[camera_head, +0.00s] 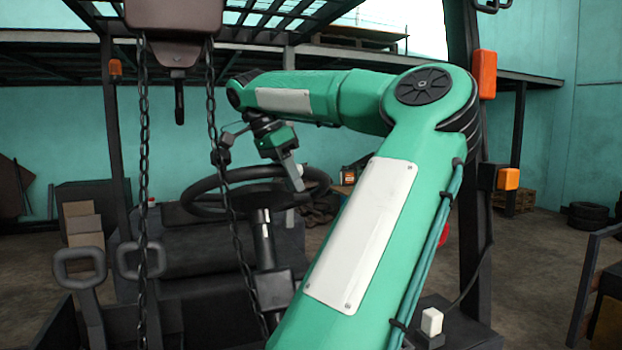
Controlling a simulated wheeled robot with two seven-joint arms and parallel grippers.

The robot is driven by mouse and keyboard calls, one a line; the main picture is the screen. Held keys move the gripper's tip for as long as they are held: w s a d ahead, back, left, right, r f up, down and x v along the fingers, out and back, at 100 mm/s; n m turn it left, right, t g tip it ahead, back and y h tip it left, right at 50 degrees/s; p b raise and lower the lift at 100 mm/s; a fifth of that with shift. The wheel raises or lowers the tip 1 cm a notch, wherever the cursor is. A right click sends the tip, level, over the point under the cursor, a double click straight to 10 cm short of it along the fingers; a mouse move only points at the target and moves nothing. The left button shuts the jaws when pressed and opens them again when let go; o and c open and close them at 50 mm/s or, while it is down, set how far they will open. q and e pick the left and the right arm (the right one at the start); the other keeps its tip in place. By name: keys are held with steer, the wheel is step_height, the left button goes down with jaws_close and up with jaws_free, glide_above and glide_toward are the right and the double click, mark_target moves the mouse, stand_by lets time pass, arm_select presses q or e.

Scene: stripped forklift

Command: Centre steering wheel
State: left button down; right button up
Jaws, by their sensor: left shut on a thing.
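The black steering wheel (188,198) sits on its dark column (264,240) in the middle of the forklift cab. My left arm is green with white panels. It rises from the bottom of the camera_head view, bends at the upper right and reaches back to the wheel. My left gripper (297,180) points down at the right part of the wheel and is shut on it. The fingertips are small here, and the exact grip on the rim is hard to see. My right gripper is out of view.
Two chains (143,160) hang in front of the wheel at the left. Levers with loop handles (80,265) stand at the lower left. A dark cab post with orange lamps (483,74) rises on the right. Open floor shows beyond it.

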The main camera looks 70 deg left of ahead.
arm_select(q)
steer(key=shift+r, duration=0.1)
steer(key=c, duration=1.2)
jaws_free()
steer(key=shift+o, duration=0.2)
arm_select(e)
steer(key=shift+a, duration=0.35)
arm_select(q)
steer(key=shift+w, duration=0.15)
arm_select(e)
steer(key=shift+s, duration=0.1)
